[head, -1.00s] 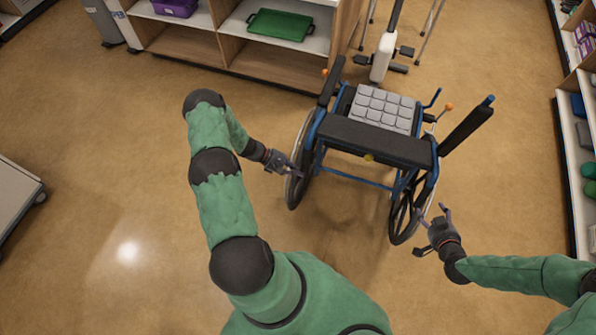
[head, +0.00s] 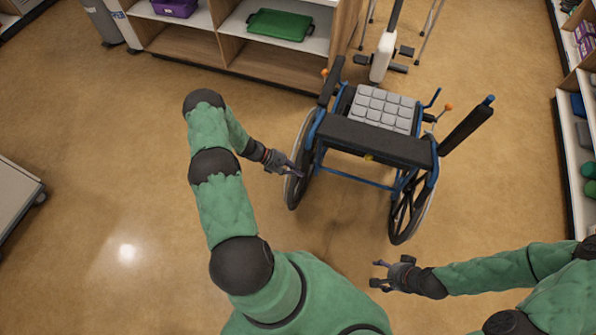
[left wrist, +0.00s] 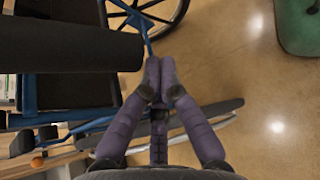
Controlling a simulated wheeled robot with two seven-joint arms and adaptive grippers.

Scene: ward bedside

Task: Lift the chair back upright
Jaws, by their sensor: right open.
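The chair is a wheelchair (head: 375,143) with a blue frame, black padding and a grey ribbed cushion. It stands on its wheels in the head view, its black backrest edge towards me. My left gripper (head: 294,168) reaches over its left wheel. In the left wrist view the purple fingertips (left wrist: 160,72) come together at a thin blue frame tube (left wrist: 148,45); the contact itself is partly hidden by the fingers. My right gripper (head: 380,276) is open and empty, below and apart from the right wheel (head: 410,208).
A wooden shelf unit (head: 225,50) with a green tray (head: 280,25) stands behind on the left. A white post-like device (head: 383,58) is close behind the wheelchair. Shelves (head: 578,130) line the right edge. A pale cabinet (head: 15,200) is at far left. Floor on the left is clear.

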